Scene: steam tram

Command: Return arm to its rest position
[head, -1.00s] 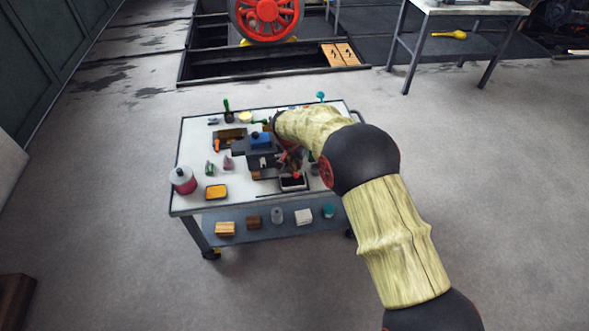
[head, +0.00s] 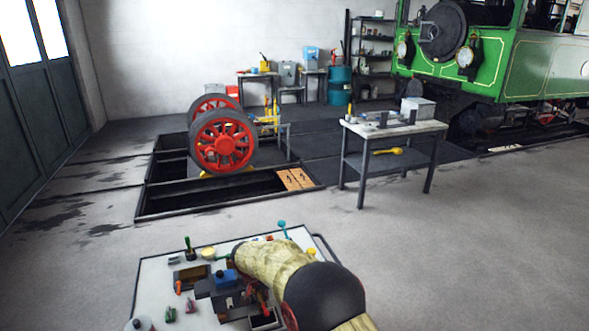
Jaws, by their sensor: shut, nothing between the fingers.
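My arm (head: 277,266) reaches in from the bottom right in the head view, its light wood-like link lying over the right part of a white-topped cart (head: 153,275). My gripper (head: 257,296) is small and partly hidden behind the arm, over the cart top close to a small dark tray (head: 264,320). It is shut and holds nothing. Whether it touches anything on the cart cannot be told.
Small items crowd the cart top, including a blue-topped block (head: 224,278) and a green-handled tool (head: 188,245). Beyond are an open floor pit (head: 230,198), red wheels (head: 222,143), a workbench (head: 390,129) and a green locomotive (head: 540,68). Floor to the right is clear.

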